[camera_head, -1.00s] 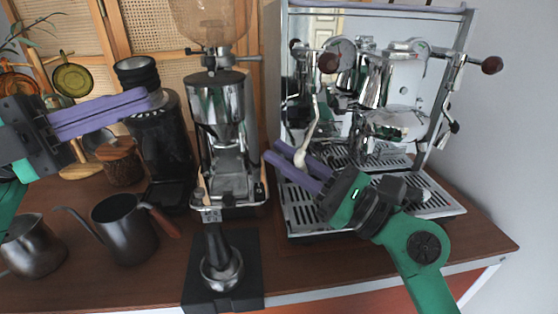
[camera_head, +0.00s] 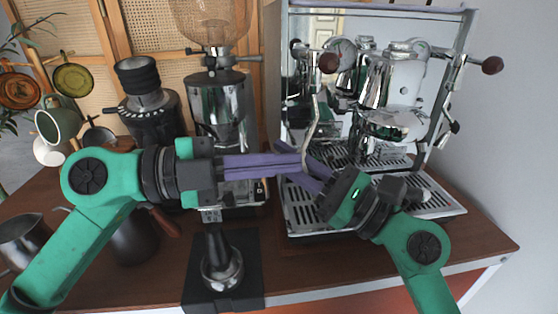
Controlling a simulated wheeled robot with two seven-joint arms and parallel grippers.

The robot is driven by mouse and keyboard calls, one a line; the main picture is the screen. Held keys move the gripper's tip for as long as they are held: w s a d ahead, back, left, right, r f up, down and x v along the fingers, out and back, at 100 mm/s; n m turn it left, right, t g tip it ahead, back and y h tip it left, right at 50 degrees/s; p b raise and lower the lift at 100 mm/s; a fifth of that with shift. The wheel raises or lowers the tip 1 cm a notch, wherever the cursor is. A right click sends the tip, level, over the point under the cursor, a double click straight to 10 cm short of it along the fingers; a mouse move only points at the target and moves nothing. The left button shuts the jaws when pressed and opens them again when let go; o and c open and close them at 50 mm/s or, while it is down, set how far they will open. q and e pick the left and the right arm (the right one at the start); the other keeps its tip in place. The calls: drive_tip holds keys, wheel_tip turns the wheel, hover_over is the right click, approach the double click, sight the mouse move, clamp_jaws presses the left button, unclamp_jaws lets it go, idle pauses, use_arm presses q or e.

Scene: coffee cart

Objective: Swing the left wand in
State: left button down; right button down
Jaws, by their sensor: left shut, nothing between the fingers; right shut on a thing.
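The espresso machine (camera_head: 385,115) stands at the back right with its left wand (camera_head: 313,120) hanging down at its left side, over the drip tray (camera_head: 425,200). My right gripper (camera_head: 284,156) comes in from the right, low in front of the machine, and is shut on the lower end of the left wand. My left gripper (camera_head: 296,164) reaches in from the left. Its purple fingers are shut and empty, and their tips overlap the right fingers and the wand's lower end in the picture. Whether the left fingers touch the wand cannot be told.
A grinder (camera_head: 215,100) stands left of the machine, behind my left fingers. A portafilter (camera_head: 220,265) rests on a black mat (camera_head: 195,290). The front right counter is clear.

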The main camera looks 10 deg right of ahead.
use_arm(q)
drive_tip(key=shift+w+f, duration=0.15)
drive_tip(key=shift+w, duration=0.05)
use_arm(e)
drive_tip(key=shift+f, duration=0.1)
use_arm(q)
drive_tip(key=shift+w+f, duration=0.5)
drive_tip(key=shift+w, duration=0.1)
use_arm(e)
drive_tip(key=shift+s+a, duration=0.2)
drive_tip(key=c, duration=0.8)
unclamp_jaws()
drive_tip(key=shift+c, duration=0.2)
use_arm(q)
drive_tip(key=shift+w, duration=0.1)
use_arm(e)
drive_tip(key=shift+d+r, duration=0.1)
drive_tip(key=shift+r, duration=0.1)
drive_tip(key=shift+w, duration=0.1)
